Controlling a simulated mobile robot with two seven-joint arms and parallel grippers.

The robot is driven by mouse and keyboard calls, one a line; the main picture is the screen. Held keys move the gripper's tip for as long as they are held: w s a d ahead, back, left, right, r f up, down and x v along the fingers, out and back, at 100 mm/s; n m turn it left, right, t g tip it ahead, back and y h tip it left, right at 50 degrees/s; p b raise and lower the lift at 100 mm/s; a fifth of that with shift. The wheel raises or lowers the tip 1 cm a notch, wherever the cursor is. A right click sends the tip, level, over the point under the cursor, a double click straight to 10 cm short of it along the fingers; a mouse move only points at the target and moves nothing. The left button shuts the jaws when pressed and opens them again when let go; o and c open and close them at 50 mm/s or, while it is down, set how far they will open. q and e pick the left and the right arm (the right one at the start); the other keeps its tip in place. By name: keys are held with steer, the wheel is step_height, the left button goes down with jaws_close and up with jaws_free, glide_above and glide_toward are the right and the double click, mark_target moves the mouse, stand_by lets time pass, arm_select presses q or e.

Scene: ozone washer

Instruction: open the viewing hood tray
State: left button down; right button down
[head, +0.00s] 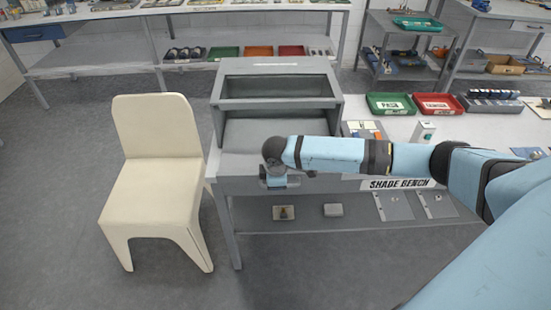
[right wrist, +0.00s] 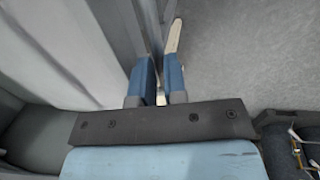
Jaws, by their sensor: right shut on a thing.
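The grey viewing hood (head: 277,67) stands on the left end of the bench, with a dark opening across its upper front. Below that is a plain grey recess (head: 245,132); I cannot clearly make out the tray as a separate part. My right gripper (head: 277,182) is low at the hood's front, by the bench edge, partly hidden by my wrist. In the right wrist view its two blue fingers (right wrist: 159,68) are close together on a thin grey part beside a grey panel (right wrist: 125,30). It seems to be the tray's front edge or handle. My left gripper is out of view.
A cream chair (head: 158,180) stands just left of the bench. On the bench (head: 395,127) are a green bin (head: 390,103), a red bin (head: 438,104) and a small white box. A lower shelf with small items runs underneath. The floor in front is clear.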

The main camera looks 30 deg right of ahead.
steer(key=shift+s+a+p, duration=0.35)
steer(key=shift+s+a, duration=0.05)
steer(key=shift+s, duration=0.2)
steer(key=shift+s+a+p, duration=0.3)
steer(key=shift+s+a, duration=0.05)
steer(key=shift+s, duration=0.2)
steer(key=c, duration=1.2)
jaws_free()
steer(key=shift+o, duration=0.2)
step_height(320, 180, up, 14)
steer(key=s+a, duration=0.1)
steer(key=s, duration=0.1)
steer(key=shift+a+f, duration=0.15)
steer(key=shift+f, duration=0.05)
